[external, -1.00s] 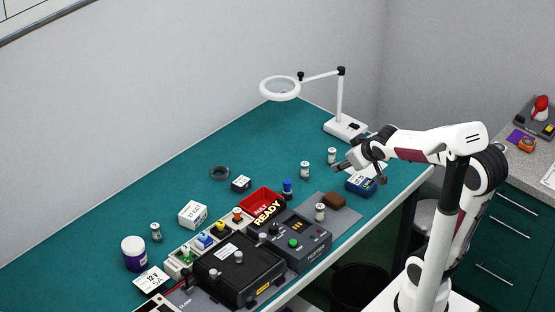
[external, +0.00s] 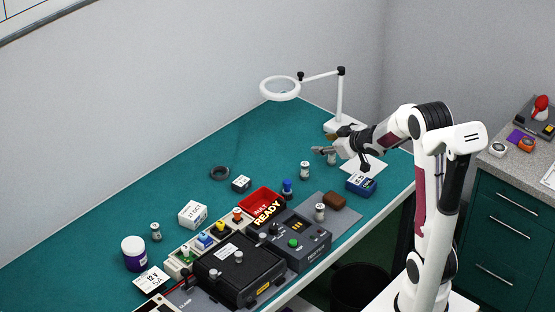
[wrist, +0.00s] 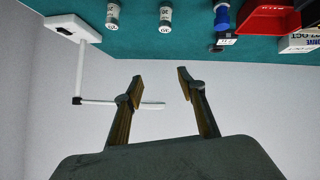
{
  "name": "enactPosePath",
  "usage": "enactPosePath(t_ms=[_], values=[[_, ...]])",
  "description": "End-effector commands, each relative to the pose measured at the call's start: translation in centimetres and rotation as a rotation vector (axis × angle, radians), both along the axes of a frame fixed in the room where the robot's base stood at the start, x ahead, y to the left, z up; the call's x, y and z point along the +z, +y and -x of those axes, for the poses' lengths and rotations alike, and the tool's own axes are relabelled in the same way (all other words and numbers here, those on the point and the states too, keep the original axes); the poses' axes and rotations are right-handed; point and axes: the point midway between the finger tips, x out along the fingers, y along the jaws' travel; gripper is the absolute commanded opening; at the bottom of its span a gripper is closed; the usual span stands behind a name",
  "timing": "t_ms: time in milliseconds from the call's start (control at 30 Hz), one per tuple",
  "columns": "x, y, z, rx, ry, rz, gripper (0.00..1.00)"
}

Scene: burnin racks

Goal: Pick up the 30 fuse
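Several small pale cylinders with metal caps, which look like fuses, stand on the green bench. One fuse (external: 331,158) is right beside my gripper (external: 318,149) in the external view, partly covered by it. Another fuse (external: 304,170) stands a little nearer, one (external: 319,212) is by the tester, and one (external: 155,232) is far left. Two fuses, left (wrist: 112,14) and right (wrist: 165,16), show at the top of the wrist view. Their labels are too small to tell which is the 30. My gripper (wrist: 153,88) is open and empty, fingers apart, above the bench.
A magnifier lamp (external: 340,100) stands behind my gripper. A blue box (external: 361,184) lies nearer, on the right. A red bin (external: 262,198), a blue-topped piece (external: 287,187) and a black tester (external: 292,240) are in front.

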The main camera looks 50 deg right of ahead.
Motion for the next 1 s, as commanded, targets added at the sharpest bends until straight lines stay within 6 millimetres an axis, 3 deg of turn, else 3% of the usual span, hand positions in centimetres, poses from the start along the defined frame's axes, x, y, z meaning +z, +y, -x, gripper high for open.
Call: enactPosePath(t_ms=[300,600,800,1000], values=[[-5.0,-1.6,-2.1,0.098,-0.048,-0.080,0.40],[-9.5,-2.0,-2.5,0.193,-0.095,-0.189,0.40],[-11.1,-1.9,-2.3,0.231,-0.117,-0.240,0.40],[-11.3,-1.8,-2.3,0.241,-0.123,-0.253,0.40]])
